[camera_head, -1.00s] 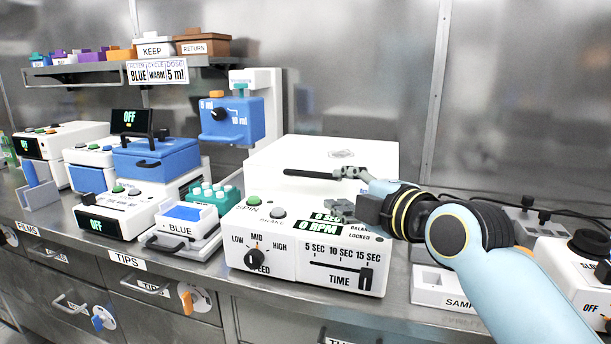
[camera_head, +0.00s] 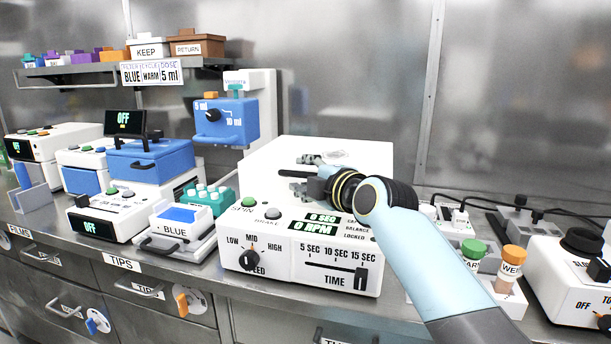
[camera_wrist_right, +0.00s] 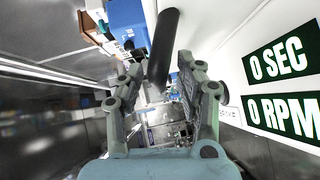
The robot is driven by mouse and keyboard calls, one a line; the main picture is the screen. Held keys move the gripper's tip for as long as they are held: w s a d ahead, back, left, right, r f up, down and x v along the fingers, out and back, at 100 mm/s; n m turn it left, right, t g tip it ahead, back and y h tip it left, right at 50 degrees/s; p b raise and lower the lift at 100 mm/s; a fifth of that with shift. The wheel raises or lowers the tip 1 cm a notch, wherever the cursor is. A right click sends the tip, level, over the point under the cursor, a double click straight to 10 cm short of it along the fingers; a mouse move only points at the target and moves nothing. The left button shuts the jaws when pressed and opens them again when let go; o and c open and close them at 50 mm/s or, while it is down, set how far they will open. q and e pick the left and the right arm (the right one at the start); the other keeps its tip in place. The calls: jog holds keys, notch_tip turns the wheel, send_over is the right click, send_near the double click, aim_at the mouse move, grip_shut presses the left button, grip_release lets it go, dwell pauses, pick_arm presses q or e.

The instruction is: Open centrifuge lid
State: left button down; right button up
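The white centrifuge (camera_head: 262,226) stands at mid-counter, with SPIN and BRAKE buttons, SPEED and TIME controls, and a green display reading 0 SEC and 0 RPM. Its white lid (camera_head: 374,152) lies flat and looks shut. The dark lid handle (camera_head: 288,174) is a bar across the lid's front, partly hidden by my right gripper (camera_head: 299,173). The gripper comes from the right, with one finger on the far side of the handle and one on the near side. In the right wrist view, the black handle (camera_wrist_right: 163,48) shows between the spread fingers, with gaps beside it. My left gripper is out of view.
A blue dispenser (camera_head: 226,122) rises behind the centrifuge's left side. A teal block (camera_head: 208,196) and a BLUE-labelled device (camera_head: 178,228) sit close on its left. Bottles with green (camera_head: 473,250) and orange (camera_head: 513,255) caps stand to the right.

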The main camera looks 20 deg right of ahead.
jog(key=shift+c, duration=0.2)
grip_shut()
jog(key=shift+r, duration=0.1)
